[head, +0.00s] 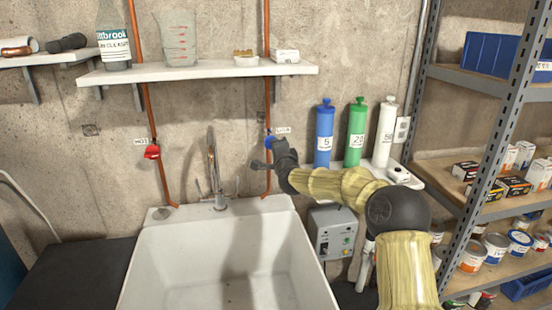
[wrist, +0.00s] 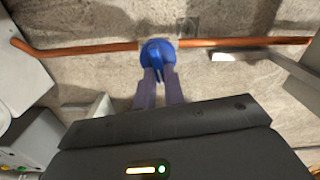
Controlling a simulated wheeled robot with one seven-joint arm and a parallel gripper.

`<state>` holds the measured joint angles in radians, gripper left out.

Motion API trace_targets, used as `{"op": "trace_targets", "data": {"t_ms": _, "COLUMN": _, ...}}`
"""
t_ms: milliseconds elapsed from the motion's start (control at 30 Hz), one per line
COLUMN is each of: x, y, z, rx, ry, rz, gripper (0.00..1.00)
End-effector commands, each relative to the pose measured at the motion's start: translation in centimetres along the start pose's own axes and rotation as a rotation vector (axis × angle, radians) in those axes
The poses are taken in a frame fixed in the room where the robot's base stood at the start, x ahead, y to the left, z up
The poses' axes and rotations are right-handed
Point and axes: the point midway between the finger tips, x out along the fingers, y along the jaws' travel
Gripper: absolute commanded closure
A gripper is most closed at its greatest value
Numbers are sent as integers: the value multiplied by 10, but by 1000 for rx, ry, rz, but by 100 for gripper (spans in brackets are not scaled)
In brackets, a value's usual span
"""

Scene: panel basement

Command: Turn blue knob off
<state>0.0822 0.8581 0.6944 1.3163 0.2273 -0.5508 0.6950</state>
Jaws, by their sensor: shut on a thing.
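The blue knob (wrist: 157,52) sits on a copper pipe (wrist: 90,49) against the concrete wall. In the head view the blue knob (head: 268,142) shows only in part, behind my gripper (head: 262,158). In the wrist view my gripper (wrist: 160,78) has its two dark fingers at the knob, one on each side of its raised blue handle. The fingers are shut on the handle. In the wrist view the handle points toward my gripper, across the pipe. A red knob (head: 152,152) is on another copper pipe to the left.
A white sink (head: 140,262) with a faucet (head: 214,170) stands below. Blue, green and white cylinders (head: 324,135) stand to the right, with a grey control box (head: 333,232) below and a metal rack (head: 480,88) at far right.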

Motion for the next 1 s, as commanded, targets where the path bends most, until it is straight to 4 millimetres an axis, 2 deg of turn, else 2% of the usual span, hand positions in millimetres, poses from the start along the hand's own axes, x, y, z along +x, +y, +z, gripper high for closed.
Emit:
{"op": "trace_targets", "data": {"t_ms": 33, "x": 0, "y": 6, "z": 0, "rx": 33, "ry": 2, "rz": 1, "gripper": 100}}
{"op": "trace_targets", "data": {"t_ms": 333, "x": 0, "y": 5, "z": -1, "rx": 165, "ry": 2, "rz": 2, "gripper": 100}}
{"op": "trace_targets", "data": {"t_ms": 833, "x": 0, "y": 4, "z": -1, "rx": 190, "ry": 2, "rz": 4, "gripper": 100}}
{"op": "trace_targets", "data": {"t_ms": 867, "x": 0, "y": 4, "z": -1, "rx": 190, "ry": 2, "rz": 4, "gripper": 85}}
{"op": "trace_targets", "data": {"t_ms": 900, "x": 0, "y": 4, "z": -1, "rx": 190, "ry": 2, "rz": 4, "gripper": 77}}
{"op": "trace_targets", "data": {"t_ms": 967, "x": 0, "y": 4, "z": -1, "rx": 189, "ry": 2, "rz": 3, "gripper": 67}}
{"op": "trace_targets", "data": {"t_ms": 1000, "x": 0, "y": 4, "z": 0, "rx": 189, "ry": 1, "rz": 3, "gripper": 67}}
